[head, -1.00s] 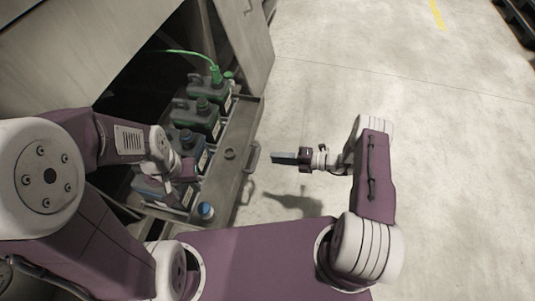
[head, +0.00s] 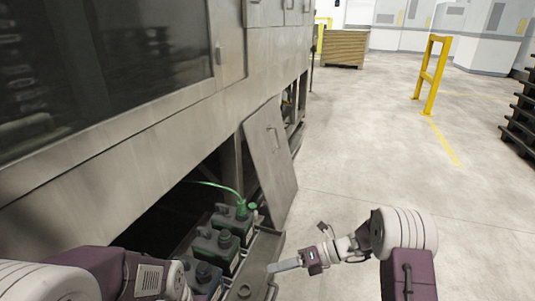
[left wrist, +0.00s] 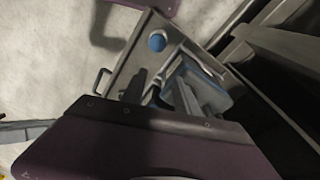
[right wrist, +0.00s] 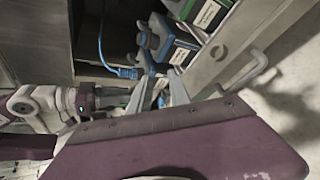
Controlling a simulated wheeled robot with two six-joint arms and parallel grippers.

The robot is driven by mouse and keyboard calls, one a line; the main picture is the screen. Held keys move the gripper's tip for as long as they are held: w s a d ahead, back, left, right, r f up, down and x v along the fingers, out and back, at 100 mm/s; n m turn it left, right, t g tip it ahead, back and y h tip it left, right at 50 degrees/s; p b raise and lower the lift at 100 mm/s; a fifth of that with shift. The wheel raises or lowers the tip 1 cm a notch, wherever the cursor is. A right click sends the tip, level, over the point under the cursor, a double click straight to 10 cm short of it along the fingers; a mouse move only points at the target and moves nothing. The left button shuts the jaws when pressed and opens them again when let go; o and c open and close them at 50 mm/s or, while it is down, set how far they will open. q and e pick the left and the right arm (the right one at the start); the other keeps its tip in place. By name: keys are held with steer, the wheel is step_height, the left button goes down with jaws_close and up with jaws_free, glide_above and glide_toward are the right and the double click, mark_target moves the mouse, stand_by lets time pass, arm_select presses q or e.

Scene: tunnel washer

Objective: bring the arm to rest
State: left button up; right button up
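My right arm reaches in from the right in the head view. Its gripper (head: 285,265) points left beside the drawer's outer edge, seen edge-on. In the right wrist view its two fingers (right wrist: 158,92) stand apart, with nothing seen held between them. My left arm enters at the lower left of the head view, and its gripper is out of that picture. In the left wrist view the left fingers (left wrist: 158,95) look spread over the drawer, near a blue-topped container (left wrist: 208,92). No gripped thing shows there.
A pulled-out metal drawer (head: 262,250) holds several dark canisters (head: 218,243), one with a green hose (head: 225,187). A panel (head: 270,165) leans open behind it. A blue cap (left wrist: 157,41) shows in the drawer. Open floor (head: 350,150) lies right; a yellow barrier (head: 430,75) stands farther off.

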steer(key=s+r+n+g+h, duration=0.2)
steer(key=s+r+n+h, duration=0.2)
steer(key=s+n, duration=0.35)
steer(key=s+d+f+n+t+h+p, duration=0.1)
steer(key=s+d+f+n+t+h, duration=0.1)
steer(key=s+d+n+h, duration=0.95)
step_height(320, 180, up, 37)
steer(key=w+d+n+t+y+p, duration=0.1)
steer(key=n+p, duration=0.9)
steer(key=p, duration=2.8)
steer(key=shift+w+d+n+y, duration=0.4)
steer(key=shift+w+d+y, duration=0.45)
steer(key=shift+w+d, duration=0.05)
